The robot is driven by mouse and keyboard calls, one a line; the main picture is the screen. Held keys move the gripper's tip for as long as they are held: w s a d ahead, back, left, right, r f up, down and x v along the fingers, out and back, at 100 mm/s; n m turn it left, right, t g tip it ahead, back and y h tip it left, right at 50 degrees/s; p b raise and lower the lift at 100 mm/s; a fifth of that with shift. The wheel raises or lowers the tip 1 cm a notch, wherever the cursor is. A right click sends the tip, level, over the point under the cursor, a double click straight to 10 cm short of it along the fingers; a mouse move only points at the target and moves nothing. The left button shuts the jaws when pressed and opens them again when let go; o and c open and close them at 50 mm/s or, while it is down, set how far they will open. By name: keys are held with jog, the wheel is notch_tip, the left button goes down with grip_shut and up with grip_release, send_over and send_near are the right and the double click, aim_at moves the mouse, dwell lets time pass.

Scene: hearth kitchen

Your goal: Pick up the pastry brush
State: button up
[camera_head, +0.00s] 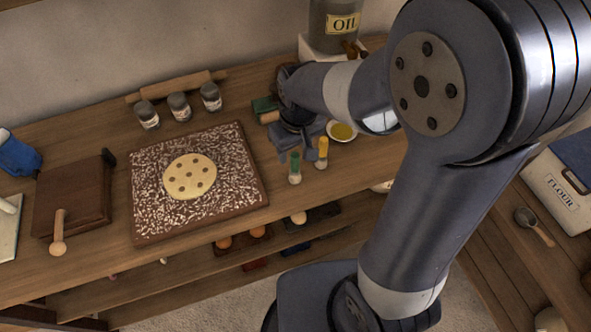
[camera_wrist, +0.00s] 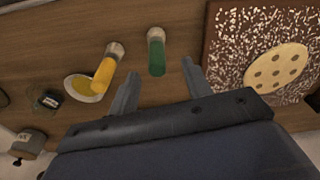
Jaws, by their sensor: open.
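I cannot pick out a pastry brush for certain. A small green-topped piece (camera_head: 294,168) with a pale end stands near the counter's front edge, and a yellow-topped one (camera_head: 322,152) stands to its right. In the wrist view the green piece (camera_wrist: 156,55) shows between the lines of my fingers, just beyond their tips, and the yellow piece (camera_wrist: 104,72) is left of it. My gripper (camera_wrist: 157,82) is open and empty. In the head view my gripper (camera_head: 292,145) is just behind both pieces, partly hidden by my wrist.
A speckled board (camera_head: 150,222) with a round dotted dough (camera_head: 190,176) lies to the left. A yellow-filled dish (camera_head: 342,131) is at the right. A green item (camera_head: 263,104) with a wooden part is behind my gripper. Jars and a rolling pin (camera_head: 177,87) stand at the back.

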aim_at(295, 155)
jog(key=shift+w+f+p, duration=0.25)
jog(key=shift+f, duration=1.1)
jog(key=shift+w+f+p, duration=0.2)
jog(key=shift+f, duration=1.1)
jog(key=shift+c, duration=0.2)
grip_shut()
